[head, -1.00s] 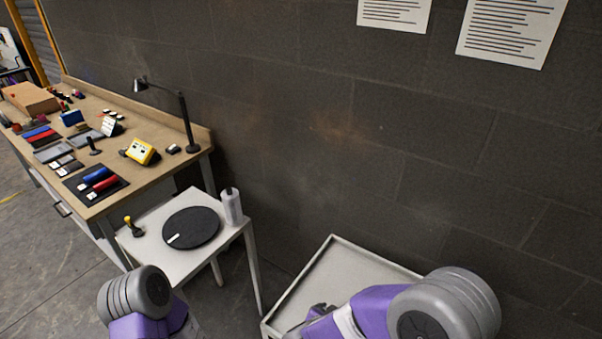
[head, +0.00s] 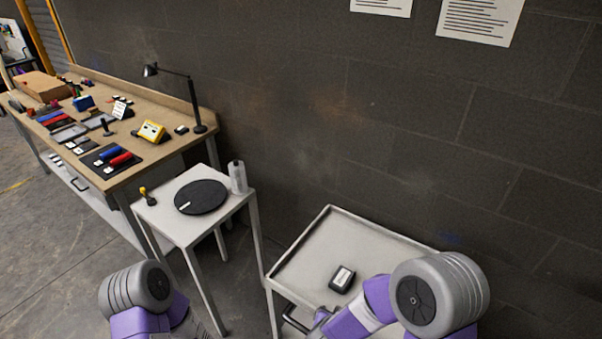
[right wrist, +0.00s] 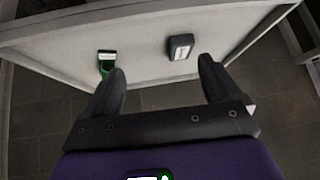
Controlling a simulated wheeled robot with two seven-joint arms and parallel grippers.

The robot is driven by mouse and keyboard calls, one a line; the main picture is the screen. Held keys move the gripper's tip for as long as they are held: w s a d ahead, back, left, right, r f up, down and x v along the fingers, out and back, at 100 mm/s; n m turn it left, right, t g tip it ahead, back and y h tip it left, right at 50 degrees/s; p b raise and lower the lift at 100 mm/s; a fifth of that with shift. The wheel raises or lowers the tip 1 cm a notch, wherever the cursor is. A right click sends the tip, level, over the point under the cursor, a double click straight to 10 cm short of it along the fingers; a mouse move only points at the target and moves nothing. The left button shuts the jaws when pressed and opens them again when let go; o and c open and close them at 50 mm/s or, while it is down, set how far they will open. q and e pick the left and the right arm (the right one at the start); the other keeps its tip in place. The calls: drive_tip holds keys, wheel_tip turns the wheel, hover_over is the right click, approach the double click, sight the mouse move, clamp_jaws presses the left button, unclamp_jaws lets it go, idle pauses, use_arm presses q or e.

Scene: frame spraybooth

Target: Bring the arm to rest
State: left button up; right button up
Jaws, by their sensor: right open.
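My right arm comes in at the lower right of the head view, and its gripper is hidden there behind my own arm. In the right wrist view the right gripper (right wrist: 160,82) is open, its two dark fingers apart with nothing between them. It is over the near edge of the grey tray cart (right wrist: 145,55). My left arm shows at the lower left of the head view, with its gripper out of the picture.
A small dark device (head: 342,279) lies on the cart (head: 328,228); it also shows in the right wrist view (right wrist: 180,47). A green-and-black item (right wrist: 107,63) lies left of it. A white table (head: 160,222) holds a black disc (head: 201,197). A cluttered workbench (head: 135,172) stands left.

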drive_tip(key=s+f+n+g+y+b, duration=0.1)
drive_tip(key=s+f+n+g+y, duration=0.2)
drive_tip(key=s+f+g+y, duration=0.85)
drive_tip(key=s+f+t+h+b, duration=0.2)
drive_tip(key=f+b, duration=0.2)
drive_tip(key=f, duration=0.2)
drive_tip(key=s+f+t+h+b, duration=0.2)
drive_tip(key=f+t+b, duration=0.1)
drive_tip(key=f, duration=0.3)
drive_tip(key=shift+a+f+b, duration=0.2)
drive_tip(key=shift+f+b, duration=0.2)
drive_tip(key=shift+b, duration=0.15)
drive_tip(key=shift+h, duration=0.25)
